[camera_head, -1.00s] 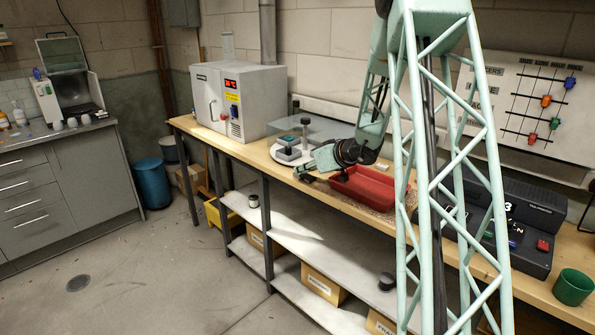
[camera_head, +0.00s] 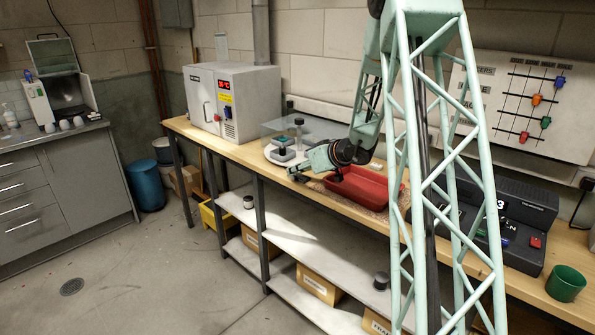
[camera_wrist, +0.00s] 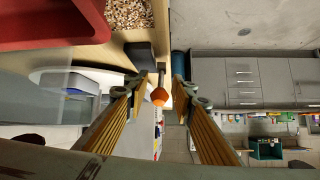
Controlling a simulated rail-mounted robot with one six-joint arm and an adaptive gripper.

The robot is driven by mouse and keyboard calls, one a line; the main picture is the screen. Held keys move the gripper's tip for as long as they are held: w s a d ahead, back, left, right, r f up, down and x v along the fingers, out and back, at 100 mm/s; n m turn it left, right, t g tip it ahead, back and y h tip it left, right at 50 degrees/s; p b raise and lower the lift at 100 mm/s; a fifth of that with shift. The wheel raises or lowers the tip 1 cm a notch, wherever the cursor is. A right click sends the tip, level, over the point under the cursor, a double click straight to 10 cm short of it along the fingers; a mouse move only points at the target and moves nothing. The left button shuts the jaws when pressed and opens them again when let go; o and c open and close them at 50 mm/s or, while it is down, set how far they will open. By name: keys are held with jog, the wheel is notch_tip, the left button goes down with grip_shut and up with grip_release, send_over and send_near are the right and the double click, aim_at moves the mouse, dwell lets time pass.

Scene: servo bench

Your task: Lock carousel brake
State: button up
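The carousel (camera_head: 275,157) is a pale round platform on the bench. It carries a block with a teal top (camera_head: 282,141) and stands beside a dark-capped post (camera_head: 299,133). My gripper (camera_head: 298,176) is just in front of it at the bench's front edge. In the wrist view my gripper (camera_wrist: 160,88) is open, one finger on each side of an orange knob (camera_wrist: 159,97) on a thin pale rod. The knob shows in the gap, with no clear contact; its depth is hard to tell. It may be the brake handle. A dark block (camera_wrist: 140,57) is beside the rod.
A red tray (camera_head: 362,187) lies right of my gripper, with a grainy mat (camera_wrist: 128,12) near it. A clear cover (camera_wrist: 40,95) is close to the left finger. A white oven (camera_head: 235,100) stands left; a black control console (camera_head: 515,225) is right.

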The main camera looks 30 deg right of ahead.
jog(key=v, duration=1.2)
dwell(0.6)
